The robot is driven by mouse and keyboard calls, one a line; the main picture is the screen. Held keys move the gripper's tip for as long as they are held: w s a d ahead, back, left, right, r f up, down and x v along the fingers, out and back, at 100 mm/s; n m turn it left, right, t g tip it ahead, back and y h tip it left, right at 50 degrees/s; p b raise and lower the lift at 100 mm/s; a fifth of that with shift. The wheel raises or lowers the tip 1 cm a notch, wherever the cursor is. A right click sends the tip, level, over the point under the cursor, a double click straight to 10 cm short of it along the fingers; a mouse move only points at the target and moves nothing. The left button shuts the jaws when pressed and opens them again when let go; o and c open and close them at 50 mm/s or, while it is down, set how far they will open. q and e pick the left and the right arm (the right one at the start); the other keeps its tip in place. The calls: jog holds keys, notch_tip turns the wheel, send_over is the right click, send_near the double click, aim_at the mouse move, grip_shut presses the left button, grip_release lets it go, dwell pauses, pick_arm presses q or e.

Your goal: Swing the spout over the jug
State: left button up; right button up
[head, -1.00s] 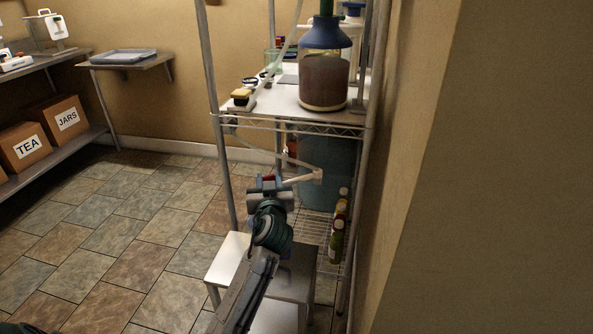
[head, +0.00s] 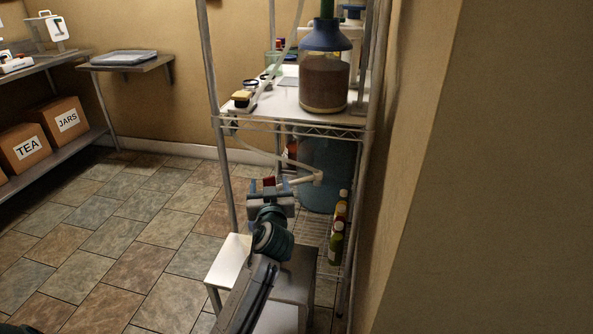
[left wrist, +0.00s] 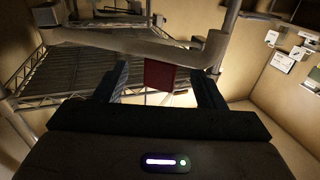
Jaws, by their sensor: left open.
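A pale spout (head: 303,180) sticks out to the left beneath the upper shelf, in front of a large blue-teal vessel (head: 335,165). In the left wrist view the spout (left wrist: 130,43) runs across just beyond the fingers, with a bent end at right. My left gripper (head: 270,187) is at the spout's left end. In the left wrist view my left gripper (left wrist: 160,82) is open, with a red tab (left wrist: 158,74) showing between its fingers; I cannot tell whether they touch it. I cannot tell which vessel is the jug.
A wire rack holds a jar of brown liquid (head: 324,82) on its upper shelf (head: 285,103) and bottles (head: 338,230) on the lower one. A metal step (head: 232,262) stands in front. The wall (head: 480,200) is close at right; the tiled floor (head: 120,230) is clear at left.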

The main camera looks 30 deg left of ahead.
pick_arm(q)
jog(key=shift+v, duration=2.8)
jog(key=shift+a, duration=0.1)
